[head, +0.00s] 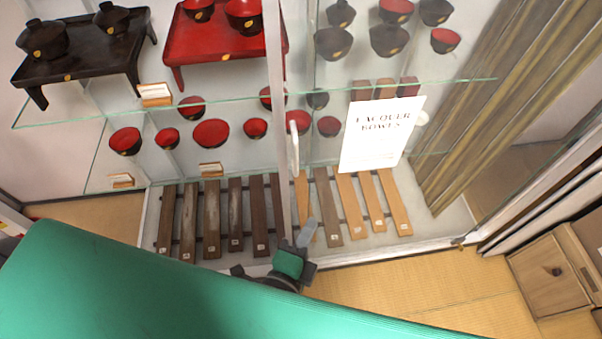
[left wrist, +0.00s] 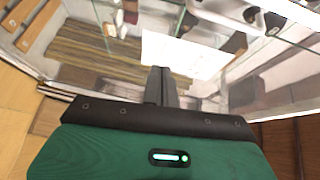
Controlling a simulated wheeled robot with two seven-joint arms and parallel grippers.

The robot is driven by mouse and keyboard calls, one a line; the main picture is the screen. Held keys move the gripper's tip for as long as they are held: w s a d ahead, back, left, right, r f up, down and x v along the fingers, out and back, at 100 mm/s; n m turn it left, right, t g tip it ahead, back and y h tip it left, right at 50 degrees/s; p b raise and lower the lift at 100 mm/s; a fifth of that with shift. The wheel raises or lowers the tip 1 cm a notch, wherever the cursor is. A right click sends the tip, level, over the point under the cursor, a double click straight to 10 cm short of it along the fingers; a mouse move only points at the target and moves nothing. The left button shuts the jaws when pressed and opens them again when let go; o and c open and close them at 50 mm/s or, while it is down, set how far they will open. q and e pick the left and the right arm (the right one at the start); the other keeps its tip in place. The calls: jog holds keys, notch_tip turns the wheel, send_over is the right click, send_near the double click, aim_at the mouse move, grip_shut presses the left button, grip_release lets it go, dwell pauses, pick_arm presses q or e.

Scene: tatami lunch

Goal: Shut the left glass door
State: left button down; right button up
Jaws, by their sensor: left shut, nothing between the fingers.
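The left glass door shows in the head view as clear glass with a pale upright frame edge (head: 278,90). A white handle (head: 293,147) stands on this edge. I cannot tell exactly how far the door stands from its closed line. My left gripper (head: 306,232) is shut and empty, low down by the bottom of the upright, just to its right; contact is unclear. In the left wrist view its fingers (left wrist: 161,84) are together, pointing at the glass. A pale frame part (left wrist: 222,12) shows above them. My right gripper is out of view.
A white "Lacquer Bowls" sign (head: 382,134) is on the glass to the right. Bowls and trays stand on glass shelves (head: 225,97) behind, above wooden slats (head: 212,220). A curtain (head: 480,100) and small drawer unit (head: 550,272) are at right. Tatami floor (head: 400,290) is clear in front.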

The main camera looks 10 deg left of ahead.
pick_arm(q)
notch_tip(320, 180, up, 5)
jog(key=t, duration=0.1)
jog(key=w+a+p, duration=0.3)
jog(key=w+p, duration=0.3)
jog(key=w, duration=0.2)
jog(key=shift+w+a+p, duration=0.25)
jog(key=shift+w+p, duration=0.1)
jog(key=shift+a, duration=0.1)
